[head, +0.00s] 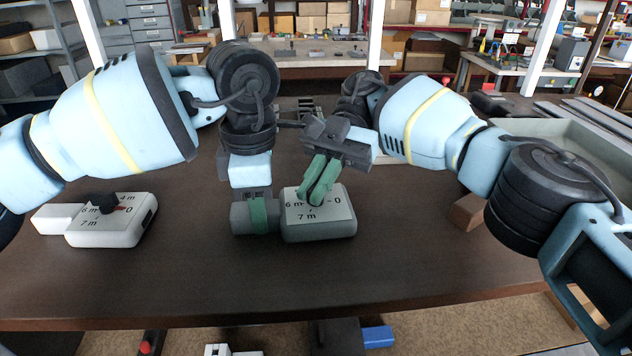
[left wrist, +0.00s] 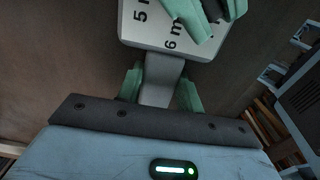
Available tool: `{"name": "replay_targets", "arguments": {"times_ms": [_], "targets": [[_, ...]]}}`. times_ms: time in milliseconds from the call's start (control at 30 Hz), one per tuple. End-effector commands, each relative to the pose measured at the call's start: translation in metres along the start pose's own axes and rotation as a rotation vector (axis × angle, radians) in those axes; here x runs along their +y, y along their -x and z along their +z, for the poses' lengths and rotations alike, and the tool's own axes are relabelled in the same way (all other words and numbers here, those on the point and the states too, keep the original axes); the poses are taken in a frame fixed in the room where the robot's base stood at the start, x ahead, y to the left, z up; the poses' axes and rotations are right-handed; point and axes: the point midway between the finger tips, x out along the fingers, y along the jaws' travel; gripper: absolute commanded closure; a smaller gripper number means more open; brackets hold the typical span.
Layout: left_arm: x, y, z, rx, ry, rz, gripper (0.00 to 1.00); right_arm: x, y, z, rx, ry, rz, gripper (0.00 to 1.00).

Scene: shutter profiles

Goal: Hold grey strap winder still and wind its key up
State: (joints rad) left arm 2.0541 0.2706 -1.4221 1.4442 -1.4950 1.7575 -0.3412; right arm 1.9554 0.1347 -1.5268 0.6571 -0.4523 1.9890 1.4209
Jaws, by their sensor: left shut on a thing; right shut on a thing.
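The grey strap winder (head: 322,231) lies on the table, with a white dial face marked 6 m, 7 m and 0. My left gripper (head: 258,214) is shut on the winder's grey grip at its left side. In the left wrist view the green fingers sit on both sides of that grip (left wrist: 159,82), below the winder's face (left wrist: 150,30). My right gripper (head: 319,192) comes down over the dial and is shut on the key. The key itself is hidden by the green fingers, so its angle cannot be read.
A white winder (head: 116,234) with a black key and red pointer lies on the table at the left. A grey tray (head: 560,150) stands at the right, near a brown block (head: 467,212). The table front (head: 300,285) is clear.

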Motion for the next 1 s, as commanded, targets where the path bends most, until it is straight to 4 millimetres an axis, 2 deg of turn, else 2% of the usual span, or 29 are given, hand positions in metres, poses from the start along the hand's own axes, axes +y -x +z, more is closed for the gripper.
{"name": "replay_targets", "arguments": {"times_ms": [67,100,267,767,1000], "targets": [[-0.0002,0.0004,0.0007,-0.002,-0.001,0.001,0.91,0.0003,0.0,-0.0007,0.002,0.002,0.002,1.0],[-0.0001,0.0004,0.0007,-0.002,-0.001,0.001,0.91,0.0003,0.0,-0.0007,0.002,0.002,0.002,0.89],[0.0,0.0005,0.0005,-0.002,0.0,0.001,0.91,0.0003,0.0,-0.0005,0.001,0.001,0.002,0.69],[0.0004,0.0005,0.0001,-0.002,0.001,0.002,0.91,0.0,0.0004,-0.0001,0.0,-0.002,0.008,0.69],[0.0004,0.0006,0.0,-0.001,0.001,0.002,0.91,-0.0006,0.0013,0.0001,-0.003,-0.028,0.076,0.69]]}}
